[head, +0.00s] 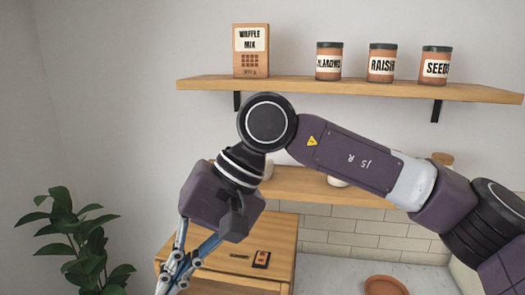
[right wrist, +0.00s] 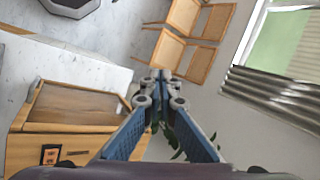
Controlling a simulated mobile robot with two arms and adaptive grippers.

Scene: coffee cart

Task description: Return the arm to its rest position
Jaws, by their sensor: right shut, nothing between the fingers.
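My right arm (head: 350,160) comes in from the right of the head view, bent at a raised joint in front of the shelves. My right gripper (head: 168,282) hangs down at the lower left, in front of the left side of the wooden cabinet (head: 286,245). In the right wrist view the gripper (right wrist: 160,76) has its blue fingers brought together at the tips, with nothing between them. My left gripper is in neither view.
An upper shelf (head: 340,88) holds a waffle mix box (head: 250,50) and several tins. A lower shelf (head: 310,184) is partly behind my arm. A plant (head: 80,240) stands left of the gripper. An orange-brown dish (head: 385,286) lies on the counter.

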